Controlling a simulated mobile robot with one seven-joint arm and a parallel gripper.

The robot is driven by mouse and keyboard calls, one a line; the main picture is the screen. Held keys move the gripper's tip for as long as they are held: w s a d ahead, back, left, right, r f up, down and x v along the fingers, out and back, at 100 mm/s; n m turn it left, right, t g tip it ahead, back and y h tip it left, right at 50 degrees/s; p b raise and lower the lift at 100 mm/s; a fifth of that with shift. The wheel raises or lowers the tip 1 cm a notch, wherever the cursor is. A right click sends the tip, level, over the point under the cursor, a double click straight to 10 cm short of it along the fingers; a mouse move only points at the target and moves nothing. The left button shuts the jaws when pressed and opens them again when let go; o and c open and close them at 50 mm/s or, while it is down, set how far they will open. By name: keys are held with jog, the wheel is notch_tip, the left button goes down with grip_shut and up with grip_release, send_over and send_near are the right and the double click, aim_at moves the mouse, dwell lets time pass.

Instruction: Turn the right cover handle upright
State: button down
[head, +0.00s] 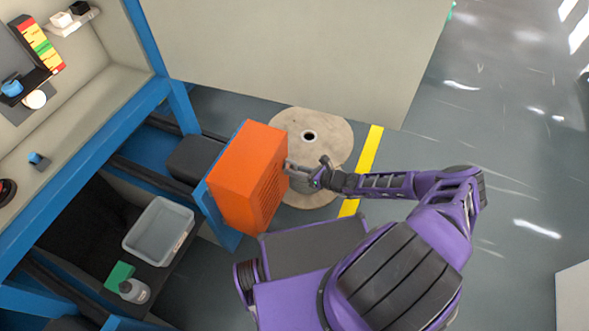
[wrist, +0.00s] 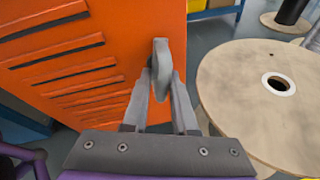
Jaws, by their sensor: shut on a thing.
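The orange cover (head: 250,178) stands upright on the blue frame, with slots on the side facing me. It also fills the left of the wrist view (wrist: 105,60). A grey handle (wrist: 161,62) sits near the cover's right edge and looks roughly upright in the wrist view. My gripper (wrist: 161,88) is shut on this handle, with one finger on each side of it. In the head view my gripper (head: 298,172) is at the cover's right side, and the handle is too small there to make out.
A wooden cable reel (head: 325,135) stands just right of the cover, close to my gripper. A grey bin (head: 158,230), a green box (head: 119,275) and a bottle (head: 134,291) sit on the lower shelf at left. A beige panel (head: 300,55) stands behind.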

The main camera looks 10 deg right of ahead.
jog(key=shift+w+d+f+n+t+h+b, duration=0.2)
jog(key=shift+d+n+t+h+b, duration=0.1)
jog(key=shift+d+n+t+b, duration=0.15)
jog(key=shift+n, duration=0.35)
jog(key=shift+w+d+r, duration=0.1)
jog(key=shift+r, duration=0.1)
jog(key=c, duration=0.8)
grip_release()
jog(key=shift+c, duration=0.2)
jog(key=shift+s, duration=0.2)
jog(key=p+v, duration=0.2)
jog(key=v, duration=1.5)
jog(key=shift+s, duration=0.15)
